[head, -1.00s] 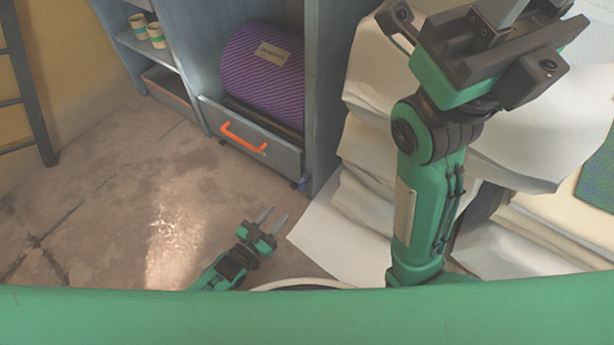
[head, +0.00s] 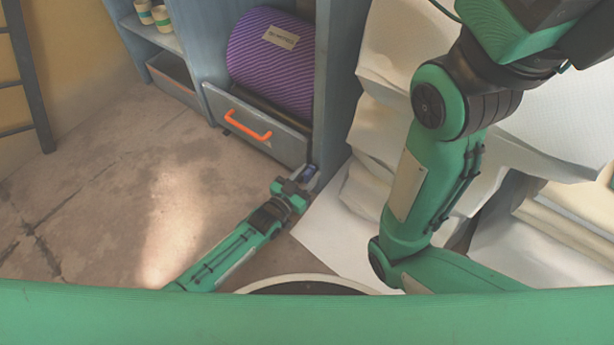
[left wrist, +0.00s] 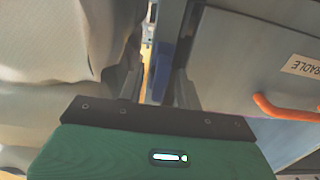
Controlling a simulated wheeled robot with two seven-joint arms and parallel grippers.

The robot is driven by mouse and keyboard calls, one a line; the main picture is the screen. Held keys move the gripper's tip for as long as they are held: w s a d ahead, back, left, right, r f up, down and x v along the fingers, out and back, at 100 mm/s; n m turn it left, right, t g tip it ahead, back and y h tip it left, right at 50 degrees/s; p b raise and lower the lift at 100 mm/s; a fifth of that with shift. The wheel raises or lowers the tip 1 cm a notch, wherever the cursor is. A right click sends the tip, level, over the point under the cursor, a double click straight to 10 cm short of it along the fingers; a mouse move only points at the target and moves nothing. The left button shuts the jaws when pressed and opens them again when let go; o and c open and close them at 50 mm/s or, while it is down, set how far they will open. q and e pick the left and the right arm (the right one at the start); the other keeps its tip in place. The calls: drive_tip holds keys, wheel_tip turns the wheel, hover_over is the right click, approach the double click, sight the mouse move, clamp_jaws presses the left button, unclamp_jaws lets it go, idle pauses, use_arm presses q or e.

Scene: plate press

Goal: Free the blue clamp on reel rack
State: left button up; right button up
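The blue clamp (head: 309,173) is small and dark blue. It sits low at the right front corner of the grey-blue rack (head: 337,95), beside the drawer with the orange handle. My left gripper (head: 306,175) is at the clamp, with its fingers around it. In the left wrist view the clamp (left wrist: 159,72) shows between the two spread fingers, nearer the right one. I cannot tell whether the fingers touch it. The right arm fills the right side of the head view. Its fingertips are out of the frame.
A purple striped reel (head: 270,65) lies in the rack above the drawer (head: 255,130) with its orange handle (head: 247,127). White stacked material (head: 375,190) stands close on the right of the rack. The floor to the left is clear, with a dark ladder (head: 30,80) at the far left.

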use_arm(q)
clamp_jaws()
